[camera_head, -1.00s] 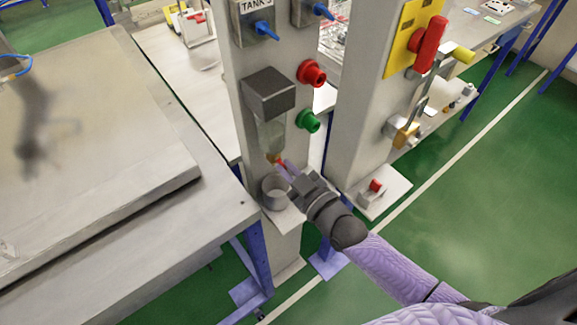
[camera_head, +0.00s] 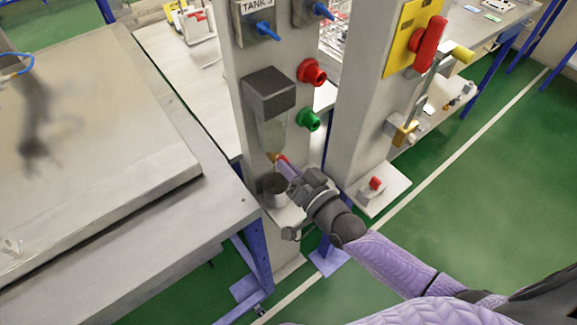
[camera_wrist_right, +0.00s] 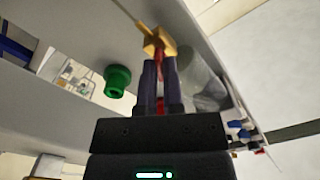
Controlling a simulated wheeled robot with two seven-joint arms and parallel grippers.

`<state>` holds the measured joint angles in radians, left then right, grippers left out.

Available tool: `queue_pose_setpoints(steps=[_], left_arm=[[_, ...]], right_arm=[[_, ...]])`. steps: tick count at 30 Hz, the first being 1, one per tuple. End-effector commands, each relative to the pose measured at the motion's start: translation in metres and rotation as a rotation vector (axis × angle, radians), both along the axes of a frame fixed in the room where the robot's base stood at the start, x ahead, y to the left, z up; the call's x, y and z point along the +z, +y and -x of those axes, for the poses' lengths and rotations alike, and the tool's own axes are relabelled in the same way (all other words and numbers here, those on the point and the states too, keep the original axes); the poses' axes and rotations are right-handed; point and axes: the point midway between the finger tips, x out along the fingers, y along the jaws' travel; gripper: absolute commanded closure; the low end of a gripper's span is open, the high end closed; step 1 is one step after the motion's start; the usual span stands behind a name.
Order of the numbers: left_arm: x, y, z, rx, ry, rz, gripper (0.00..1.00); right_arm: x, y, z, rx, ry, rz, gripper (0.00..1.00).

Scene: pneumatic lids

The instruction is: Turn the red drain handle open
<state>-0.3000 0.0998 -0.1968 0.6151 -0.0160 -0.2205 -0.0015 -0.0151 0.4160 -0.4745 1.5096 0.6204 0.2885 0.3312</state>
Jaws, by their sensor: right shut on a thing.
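The red drain handle (camera_head: 282,158) is on the small brass valve below the clear filter bowl (camera_head: 271,133) of the grey post. Only a small part of it shows past my fingers. My right gripper (camera_head: 285,166) is shut on this handle. In the right wrist view the red handle (camera_wrist_right: 160,68) runs from the brass valve (camera_wrist_right: 158,42) down between the two purple fingers of my right gripper (camera_wrist_right: 160,78). How far the valve is turned, I cannot tell. My left gripper is not in view; a blurred dark shape lies on the left tabletop.
A grey cup (camera_head: 274,187) stands below the valve. A red knob (camera_head: 311,73) and a green knob (camera_head: 308,119) stick out on the post's right face. A second post (camera_head: 362,120) with a red handle on a yellow plate stands to the right.

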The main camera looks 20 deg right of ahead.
Motion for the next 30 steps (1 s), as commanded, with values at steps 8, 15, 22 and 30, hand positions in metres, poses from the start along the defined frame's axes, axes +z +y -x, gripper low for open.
queue_pose_setpoints(steps=[8, 15, 22, 30], left_arm=[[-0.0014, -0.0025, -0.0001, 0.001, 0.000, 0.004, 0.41], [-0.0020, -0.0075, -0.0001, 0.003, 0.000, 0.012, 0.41], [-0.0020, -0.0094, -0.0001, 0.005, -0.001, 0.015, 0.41], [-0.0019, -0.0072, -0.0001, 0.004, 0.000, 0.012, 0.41]], right_arm=[[-0.0019, 0.0004, 0.0008, 0.001, 0.055, -0.137, 1.00], [-0.0019, 0.0004, 0.0009, 0.001, 0.076, -0.195, 1.00], [-0.0019, 0.0005, 0.0009, 0.001, 0.082, -0.210, 1.00], [-0.0020, 0.0005, 0.0009, 0.001, 0.083, -0.208, 1.00]])
